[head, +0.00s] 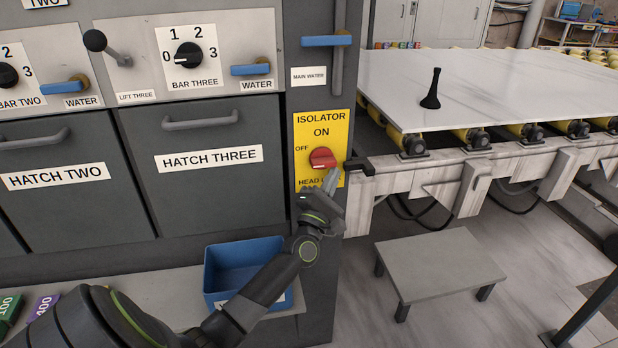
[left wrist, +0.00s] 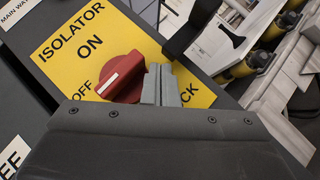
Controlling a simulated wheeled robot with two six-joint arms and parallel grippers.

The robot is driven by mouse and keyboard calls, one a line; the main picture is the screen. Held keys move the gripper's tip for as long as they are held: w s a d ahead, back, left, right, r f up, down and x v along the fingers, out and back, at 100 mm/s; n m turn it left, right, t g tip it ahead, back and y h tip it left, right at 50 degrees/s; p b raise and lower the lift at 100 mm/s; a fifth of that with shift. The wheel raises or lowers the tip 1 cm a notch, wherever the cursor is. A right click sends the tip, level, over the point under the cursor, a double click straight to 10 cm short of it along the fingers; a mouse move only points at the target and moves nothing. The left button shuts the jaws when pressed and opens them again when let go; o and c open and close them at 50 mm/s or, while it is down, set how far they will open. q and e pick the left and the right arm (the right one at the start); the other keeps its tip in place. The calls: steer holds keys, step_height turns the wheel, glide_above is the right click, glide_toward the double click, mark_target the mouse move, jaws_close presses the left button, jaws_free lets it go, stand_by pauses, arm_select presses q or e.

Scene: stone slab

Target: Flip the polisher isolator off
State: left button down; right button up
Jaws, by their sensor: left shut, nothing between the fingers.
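The isolator is a red rotary knob (head: 322,158) on a yellow plate (head: 333,124) marked ON, OFF and, partly hidden, a lock word. In the left wrist view the red knob (left wrist: 126,80) shows a white mark slanting down-left, its end close to the word OFF. My left gripper (head: 331,178) is shut and empty, just below and right of the knob. In the left wrist view its fingertips (left wrist: 160,82) are at the knob's right side, over the plate; I cannot tell whether they touch it. My right gripper is not in view.
A black bar end (head: 362,166) juts out right of the plate. A blue lever (head: 326,41) is above it. A blue bin (head: 240,262) stands below on a ledge. At right are a stone slab (head: 470,80) on rollers and a low grey table (head: 450,262).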

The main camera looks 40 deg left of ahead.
arm_select(q)
steer(key=b+v, duration=0.5)
steer(key=v, duration=1.2)
steer(key=shift+s+d, duration=0.15)
steer(key=shift+f, duration=0.1)
